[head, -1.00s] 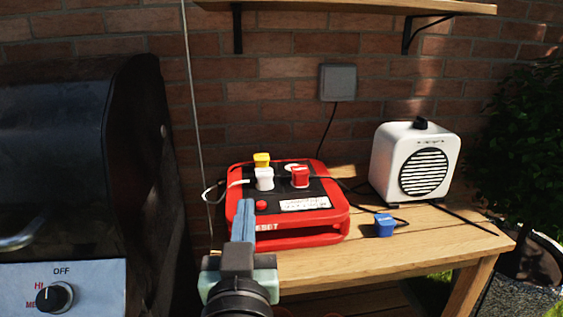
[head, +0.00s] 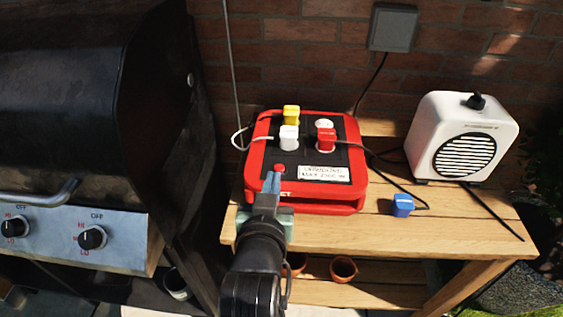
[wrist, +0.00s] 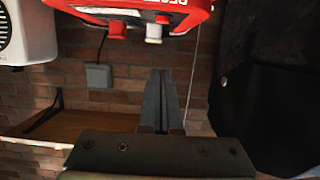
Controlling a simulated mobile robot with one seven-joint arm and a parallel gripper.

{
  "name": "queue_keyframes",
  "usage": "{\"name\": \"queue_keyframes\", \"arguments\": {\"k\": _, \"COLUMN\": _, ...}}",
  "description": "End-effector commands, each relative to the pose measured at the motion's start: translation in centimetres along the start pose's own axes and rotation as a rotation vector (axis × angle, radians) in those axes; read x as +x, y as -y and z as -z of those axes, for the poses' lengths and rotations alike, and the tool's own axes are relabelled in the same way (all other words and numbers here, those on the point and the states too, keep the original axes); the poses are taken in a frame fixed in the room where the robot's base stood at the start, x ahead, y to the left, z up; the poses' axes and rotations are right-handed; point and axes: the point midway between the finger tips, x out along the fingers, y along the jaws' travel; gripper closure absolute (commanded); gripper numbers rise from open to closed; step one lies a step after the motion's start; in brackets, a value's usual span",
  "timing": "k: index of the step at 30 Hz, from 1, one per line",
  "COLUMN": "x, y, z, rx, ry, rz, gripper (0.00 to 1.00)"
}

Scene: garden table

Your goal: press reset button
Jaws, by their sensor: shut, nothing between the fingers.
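The red power box (head: 357,185) with a black top sits on the wooden table. Its small round red reset button (head: 279,168) is at the front left of the top, beside a white label (head: 323,173). My gripper (head: 272,176) is shut and empty, with its blue-grey fingertips just in front and slightly left of the button. I cannot tell whether they touch it. The arm hides part of the box's front lettering. In the wrist view, the shut fingers (wrist: 162,75) point toward the box (wrist: 185,18), seen upside down at the top.
Yellow (head: 291,115), white (head: 289,138) and red (head: 326,140) plugs stand on the box. A blue plug (head: 402,205) lies to its right, near a white heater (head: 463,138). A black grill (head: 65,110) stands left. The table's front right is clear.

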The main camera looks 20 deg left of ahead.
Motion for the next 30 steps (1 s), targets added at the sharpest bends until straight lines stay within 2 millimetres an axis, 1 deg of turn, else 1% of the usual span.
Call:
{"name": "queue_keyframes", "arguments": {"k": 5, "x": 0.2, "y": 0.0, "z": 0.1, "rx": 0.0, "ry": -0.002, "rz": -0.001, "gripper": 1.0}}
{"name": "queue_keyframes", "arguments": {"k": 8, "x": 1.0, "y": 0.0, "z": 0.0, "rx": -0.001, "ry": -0.002, "rz": -0.001, "gripper": 1.0}}
{"name": "queue_keyframes", "arguments": {"k": 11, "x": 2.3, "y": -0.1, "z": 0.1, "rx": -0.002, "ry": -0.003, "rz": -0.001, "gripper": 1.0}}
{"name": "queue_keyframes", "arguments": {"k": 21, "x": 8.5, "y": 0.0, "z": 0.1, "rx": -0.002, "ry": -0.003, "rz": -0.001, "gripper": 1.0}}
{"name": "queue_keyframes", "arguments": {"k": 25, "x": 10.4, "y": 0.0, "z": 0.1, "rx": -0.002, "ry": -0.003, "rz": -0.001, "gripper": 1.0}}
{"name": "queue_keyframes", "arguments": {"k": 26, "x": 10.4, "y": 0.0, "z": -1.0, "rx": -0.001, "ry": 0.002, "rz": -0.001, "gripper": 1.0}}
{"name": "queue_keyframes", "arguments": {"k": 27, "x": 10.5, "y": -0.1, "z": -1.7, "rx": -0.001, "ry": 0.002, "rz": -0.001, "gripper": 1.0}}
{"name": "queue_keyframes", "arguments": {"k": 30, "x": 10.8, "y": -0.1, "z": -2.8, "rx": -0.001, "ry": 0.001, "rz": -0.001, "gripper": 1.0}}
